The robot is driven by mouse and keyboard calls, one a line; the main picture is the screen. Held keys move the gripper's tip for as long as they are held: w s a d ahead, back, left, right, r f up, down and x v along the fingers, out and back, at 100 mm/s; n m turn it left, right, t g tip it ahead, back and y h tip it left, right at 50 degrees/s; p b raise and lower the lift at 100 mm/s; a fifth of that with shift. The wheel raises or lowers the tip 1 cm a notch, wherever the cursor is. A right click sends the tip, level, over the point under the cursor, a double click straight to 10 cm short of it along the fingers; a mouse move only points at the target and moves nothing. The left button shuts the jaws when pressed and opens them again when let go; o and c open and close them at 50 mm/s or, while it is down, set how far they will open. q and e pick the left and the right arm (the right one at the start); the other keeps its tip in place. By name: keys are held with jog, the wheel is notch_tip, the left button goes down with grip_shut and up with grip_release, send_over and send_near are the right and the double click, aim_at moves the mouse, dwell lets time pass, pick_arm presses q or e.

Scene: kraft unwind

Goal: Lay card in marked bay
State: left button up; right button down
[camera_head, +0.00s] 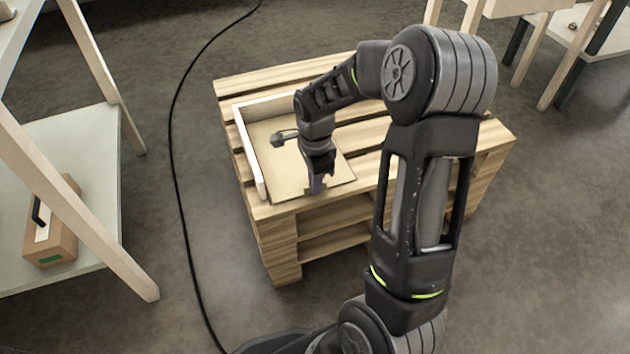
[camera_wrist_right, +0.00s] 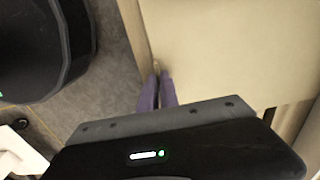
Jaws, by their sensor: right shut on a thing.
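The card (camera_head: 290,168) is a flat beige sheet lying on the wooden pallet stack. It also fills much of the right wrist view (camera_wrist_right: 225,50). A low white L-shaped border (camera_head: 248,150) runs along its left and back sides, marking the bay. My right gripper (camera_head: 317,186), with purple fingers, points down at the card's near edge and is shut on it. The fingers also show in the wrist view (camera_wrist_right: 158,90) at the card's edge. My right arm hides the back right part of the bay. My left gripper is not in view.
The slatted pallet stack (camera_head: 240,84) has bare slats behind and right of the bay. A shelf rack (camera_head: 80,150) on the left holds a brown box (camera_head: 55,235). A black cable (camera_head: 172,130) lies on the floor between. Light-legged tables (camera_head: 570,65) stand at the upper right.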

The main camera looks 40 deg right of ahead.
jog(key=shift+f, duration=0.15)
dwell(0.6)
jog(key=c, duration=1.5)
grip_release()
notch_tip(320, 180, up, 8)
jog(key=p, duration=0.3)
jog(key=shift+f, duration=0.1)
jog(key=shift+s, duration=0.1)
